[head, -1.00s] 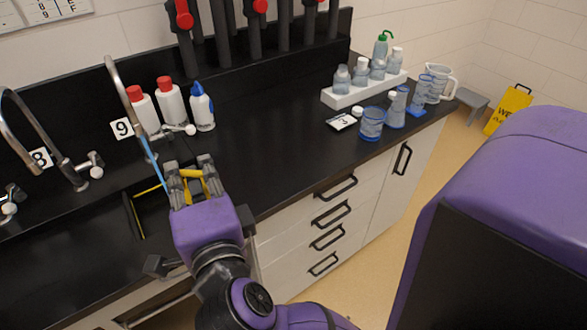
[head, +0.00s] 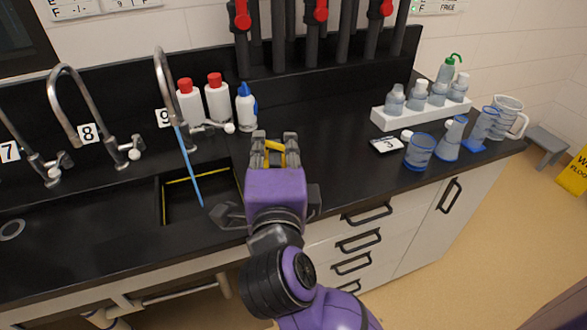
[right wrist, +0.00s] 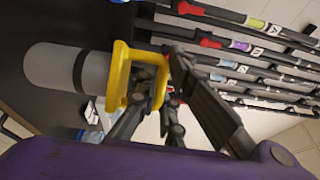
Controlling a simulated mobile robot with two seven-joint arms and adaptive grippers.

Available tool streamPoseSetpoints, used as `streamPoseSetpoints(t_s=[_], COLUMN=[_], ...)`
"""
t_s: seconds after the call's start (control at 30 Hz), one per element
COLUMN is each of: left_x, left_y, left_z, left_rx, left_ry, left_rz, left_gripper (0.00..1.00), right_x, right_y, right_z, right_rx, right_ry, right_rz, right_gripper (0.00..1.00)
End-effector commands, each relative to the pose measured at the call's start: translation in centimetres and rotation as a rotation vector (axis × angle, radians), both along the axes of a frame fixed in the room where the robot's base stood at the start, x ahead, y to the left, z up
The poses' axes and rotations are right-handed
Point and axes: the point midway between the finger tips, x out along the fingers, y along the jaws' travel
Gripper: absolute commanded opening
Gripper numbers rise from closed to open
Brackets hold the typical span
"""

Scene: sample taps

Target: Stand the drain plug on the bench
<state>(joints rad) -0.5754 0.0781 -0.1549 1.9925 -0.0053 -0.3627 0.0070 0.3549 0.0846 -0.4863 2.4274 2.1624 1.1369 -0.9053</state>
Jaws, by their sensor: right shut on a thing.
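The drain plug has a grey cylindrical body (right wrist: 65,68) with a black band and a yellow loop handle (right wrist: 118,75). My right gripper (head: 275,143) is shut on the yellow handle, part of which shows between its fingers in the head view. The plug's body points down toward the black bench (head: 330,165), and the gripper hides it in the head view. The gripper is just right of the sink (head: 165,205) under tap 9. I cannot tell whether the plug touches the bench. My left gripper is not in view.
A blue stream runs from tap 9 (head: 165,75) into the sink. White bottles (head: 217,98) and a blue-capped bottle (head: 246,108) stand behind the gripper. A white bottle rack (head: 385,118), a number card (head: 385,146) and a blue-rimmed beaker (head: 418,152) stand right. Bench between is clear.

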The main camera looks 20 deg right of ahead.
Motion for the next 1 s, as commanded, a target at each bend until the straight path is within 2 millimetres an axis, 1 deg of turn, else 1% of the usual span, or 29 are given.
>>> streamPoseSetpoints(t_s=[0.03,0.13,0.2,0.23,0.3,0.4,0.57,0.63,0.83,0.9,1.0], left_x=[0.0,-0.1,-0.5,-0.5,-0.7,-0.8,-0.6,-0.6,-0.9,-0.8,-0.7], left_y=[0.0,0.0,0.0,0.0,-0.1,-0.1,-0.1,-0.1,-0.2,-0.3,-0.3], left_z=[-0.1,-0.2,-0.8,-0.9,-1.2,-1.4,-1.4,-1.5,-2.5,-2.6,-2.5], left_rx=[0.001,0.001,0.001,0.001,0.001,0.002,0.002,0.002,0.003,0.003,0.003], left_ry=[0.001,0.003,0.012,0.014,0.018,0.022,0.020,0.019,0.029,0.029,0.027], left_rz=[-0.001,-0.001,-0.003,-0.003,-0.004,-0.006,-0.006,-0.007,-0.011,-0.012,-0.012], left_gripper=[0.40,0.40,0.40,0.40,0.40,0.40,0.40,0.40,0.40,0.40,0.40], right_x=[1.0,3.0,3.8,4.1,4.8,5.5,6.0,6.3,6.5,6.5,6.5], right_y=[-0.9,-2.4,-2.9,-3.2,-3.7,-4.3,-4.6,-4.9,-5.0,-5.0,-5.0], right_z=[-0.5,-1.7,-3.6,-4.2,-5.2,-6.1,-6.7,-7.2,-10.4,-10.6,-10.4], right_rx=[-0.005,-0.004,-0.003,-0.003,-0.002,-0.001,-0.001,-0.001,0.001,0.001,0.000], right_ry=[-0.001,0.000,0.006,0.006,0.004,0.001,-0.002,0.000,0.003,0.002,-0.002], right_rz=[-0.002,-0.003,-0.001,-0.001,-0.001,0.000,0.001,0.000,0.001,0.002,0.002], right_gripper=[0.00,0.00,0.00,0.00,0.00,0.00,0.00,0.00,0.00,0.00,0.00])
